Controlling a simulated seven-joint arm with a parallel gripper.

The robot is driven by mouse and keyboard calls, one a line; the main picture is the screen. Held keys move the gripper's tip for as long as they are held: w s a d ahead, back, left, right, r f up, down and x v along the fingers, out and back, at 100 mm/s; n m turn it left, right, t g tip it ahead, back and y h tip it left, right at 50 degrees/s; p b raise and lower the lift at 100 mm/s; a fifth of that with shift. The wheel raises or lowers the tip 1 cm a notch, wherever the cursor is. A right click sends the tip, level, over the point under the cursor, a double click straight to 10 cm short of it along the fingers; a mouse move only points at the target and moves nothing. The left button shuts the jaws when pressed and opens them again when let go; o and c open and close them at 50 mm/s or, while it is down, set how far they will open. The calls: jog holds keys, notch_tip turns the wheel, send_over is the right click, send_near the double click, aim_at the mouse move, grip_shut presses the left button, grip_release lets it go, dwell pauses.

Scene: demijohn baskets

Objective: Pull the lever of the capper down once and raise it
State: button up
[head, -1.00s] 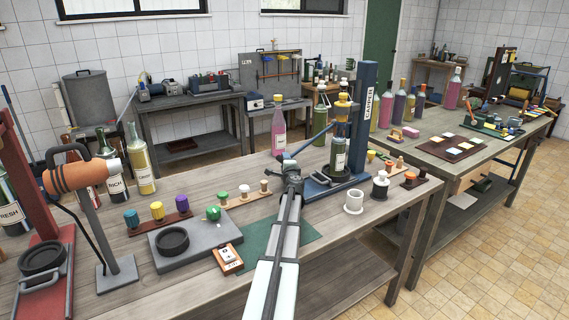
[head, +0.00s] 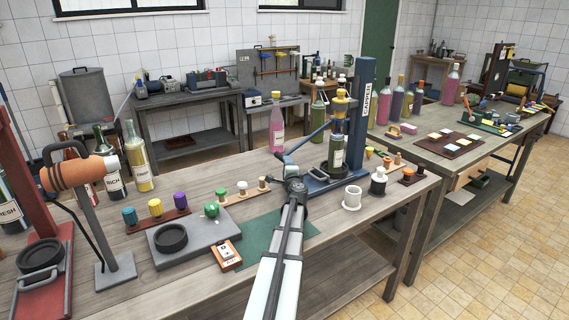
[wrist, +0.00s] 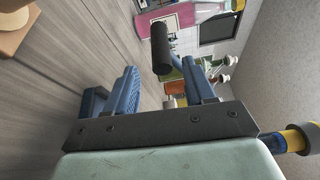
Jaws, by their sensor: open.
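The capper (head: 363,110) is a tall blue column on a blue base on the wooden workbench. A dark green bottle (head: 336,151) with a pale label stands upright in it, under a yellow capping head (head: 340,104). A thin blue lever (head: 308,138) slopes from the capper down to the left. My gripper (head: 286,159) is at the lever's low left end. In the wrist view its blue fingers (wrist: 162,85) are apart and empty. The lever's dark round grip (wrist: 161,48) shows just past the fingertips, across the gap. I cannot tell whether they touch.
A pink bottle (head: 277,129) stands behind the lever. A white cup (head: 352,197) and a small dark-and-white jar (head: 378,181) stand right of my arm. Left are a grey block (head: 190,240), a row of coloured caps (head: 156,209) and an orange-handled stand (head: 78,173).

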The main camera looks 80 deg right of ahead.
jog(key=v, duration=0.6)
jog(key=shift+s, duration=0.1)
dwell(0.4)
